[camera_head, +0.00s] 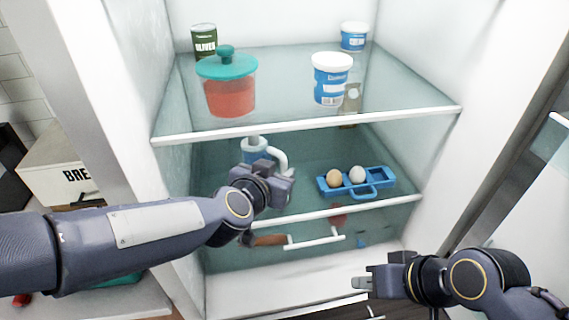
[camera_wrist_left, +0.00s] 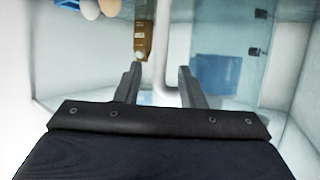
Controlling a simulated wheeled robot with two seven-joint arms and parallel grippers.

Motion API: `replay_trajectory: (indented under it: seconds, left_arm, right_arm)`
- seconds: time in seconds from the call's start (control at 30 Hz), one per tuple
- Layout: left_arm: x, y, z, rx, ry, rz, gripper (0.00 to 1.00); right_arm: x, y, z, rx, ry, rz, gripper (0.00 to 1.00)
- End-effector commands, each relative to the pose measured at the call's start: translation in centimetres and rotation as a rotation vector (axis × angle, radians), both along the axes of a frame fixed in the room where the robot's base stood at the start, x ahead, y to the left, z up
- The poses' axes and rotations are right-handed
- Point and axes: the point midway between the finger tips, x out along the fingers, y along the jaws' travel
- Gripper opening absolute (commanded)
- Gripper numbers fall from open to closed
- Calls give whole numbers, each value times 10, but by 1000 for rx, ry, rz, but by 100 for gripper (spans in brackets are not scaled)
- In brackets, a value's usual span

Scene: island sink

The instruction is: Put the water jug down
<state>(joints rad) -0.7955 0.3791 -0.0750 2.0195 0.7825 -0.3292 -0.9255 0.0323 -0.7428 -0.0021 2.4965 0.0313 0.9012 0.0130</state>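The water jug (camera_head: 255,151), bluish with a white handle (camera_head: 279,158), is inside the fridge below the upper glass shelf. My left gripper (camera_head: 284,172) is in front of it and hides its lower part, so I cannot tell from the head view what its base rests on. In the left wrist view, the blue jug body (camera_wrist_left: 216,76) is to the right. The white handle (camera_wrist_left: 165,45) shows between the spread fingers of my left gripper (camera_wrist_left: 158,76), with visible gaps at both sides. My right gripper (camera_head: 362,283) is empty, low in front of the fridge; its finger opening is unclear.
A blue egg tray (camera_head: 372,186) with two eggs is right of the jug. The upper shelf (camera_head: 285,95) holds a red-filled jar (camera_head: 228,92), a white-and-blue tub (camera_head: 331,80) and other containers. Shelf edges and fridge walls bound the space.

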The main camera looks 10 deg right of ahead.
Motion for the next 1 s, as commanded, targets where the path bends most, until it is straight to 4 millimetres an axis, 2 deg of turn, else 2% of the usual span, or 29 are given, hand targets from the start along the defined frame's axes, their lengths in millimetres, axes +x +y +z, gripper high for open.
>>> replay_trajectory:
  seconds: [0.03, 0.2, 0.4, 1.0]
  left_arm:
    - [-10, 6, 8, -2, -2, -1, 36]
    - [-35, 23, 21, -1, -2, 0, 36]
    - [-50, 34, 26, 0, 0, 0, 36]
    - [-52, 35, 26, 0, 0, 0, 36]
  right_arm:
    - [0, 0, 5, 0, 0, 0, 20]
    - [0, 0, 16, 0, 0, 0, 20]
    - [0, 0, 22, 0, 0, 0, 20]
    - [0, 0, 21, 0, 0, 0, 20]
